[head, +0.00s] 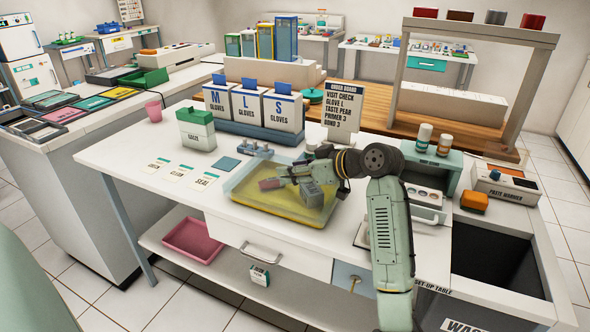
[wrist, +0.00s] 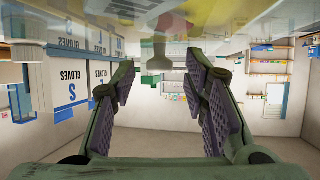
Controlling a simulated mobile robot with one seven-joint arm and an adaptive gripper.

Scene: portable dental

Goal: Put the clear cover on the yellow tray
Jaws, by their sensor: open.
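The yellow tray (head: 290,211) lies near the front edge of the white table. The clear cover (head: 246,184) shows as a see-through, pale-edged shape over the tray; I cannot tell whether it sits squarely on it. My gripper (head: 288,186) is low above the tray and cover, reaching in from the right. In the wrist view, which appears upside down, my gripper (wrist: 160,80) has its two padded fingers wide apart with nothing clasped. A small grey-green upright piece shows beyond the fingertips, near the top middle. Contact with the cover cannot be made out.
Glove boxes (head: 248,108) and the order board (head: 342,106) stand behind the tray. Label cards (head: 180,174) and a green-lidded box (head: 197,130) lie to the left. Two small bottles (head: 424,137) stand on a green unit at right. The table's front left is clear.

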